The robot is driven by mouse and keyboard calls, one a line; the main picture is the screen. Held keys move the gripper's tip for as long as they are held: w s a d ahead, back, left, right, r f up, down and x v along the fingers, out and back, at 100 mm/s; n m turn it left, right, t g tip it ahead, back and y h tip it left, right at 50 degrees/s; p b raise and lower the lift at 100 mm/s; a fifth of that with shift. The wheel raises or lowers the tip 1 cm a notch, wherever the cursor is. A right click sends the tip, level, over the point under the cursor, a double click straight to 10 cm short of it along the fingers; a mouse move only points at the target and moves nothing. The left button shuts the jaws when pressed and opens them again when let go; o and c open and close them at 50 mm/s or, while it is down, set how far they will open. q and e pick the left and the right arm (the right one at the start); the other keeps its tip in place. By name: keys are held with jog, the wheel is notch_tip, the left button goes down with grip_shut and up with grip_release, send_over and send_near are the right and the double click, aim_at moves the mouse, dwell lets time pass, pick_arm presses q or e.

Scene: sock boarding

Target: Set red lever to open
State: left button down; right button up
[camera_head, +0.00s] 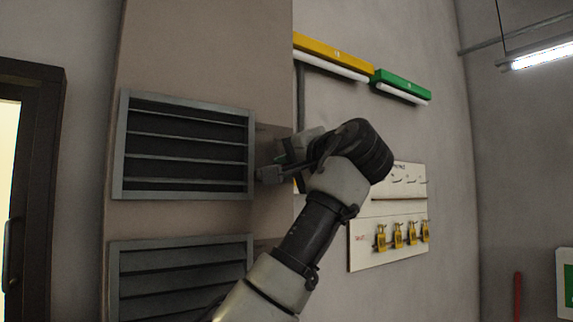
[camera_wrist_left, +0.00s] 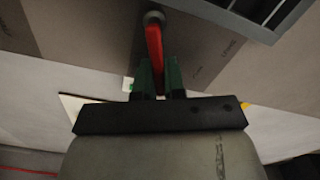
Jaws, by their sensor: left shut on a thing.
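The red lever (camera_wrist_left: 154,45) shows in the left wrist view, running from a round grey pivot (camera_wrist_left: 153,17) down between the fingers of my left gripper (camera_wrist_left: 159,80). The two dark green fingers are shut on the lever's lower part. In the head view my left gripper (camera_head: 272,162) is at the right edge of the upper vent, against the wall corner. The lever cannot be made out in the head view, where the gripper and wrist cover that spot. My right gripper is in neither view.
A louvred vent (camera_head: 249,150) is on the wall left of the gripper, with a second vent (camera_head: 180,243) below. A white board (camera_head: 360,246) with several yellow padlocks (camera_head: 398,236) hangs at the right. Yellow (camera_head: 325,52) and green (camera_head: 400,83) bars are above. A dark door frame (camera_head: 48,160) stands far left.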

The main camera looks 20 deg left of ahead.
pick_arm(q)
jog(key=shift+w+f+m, duration=0.1)
jog(key=shift+f+m, duration=0.1)
jog(key=shift+m, duration=0.2)
jog(key=c, duration=1.2)
grip_release()
jog(key=b+v, duration=0.4)
jog(key=v, duration=0.6)
jog(key=shift+s+d, duration=0.25)
jog(key=shift+d, duration=0.05)
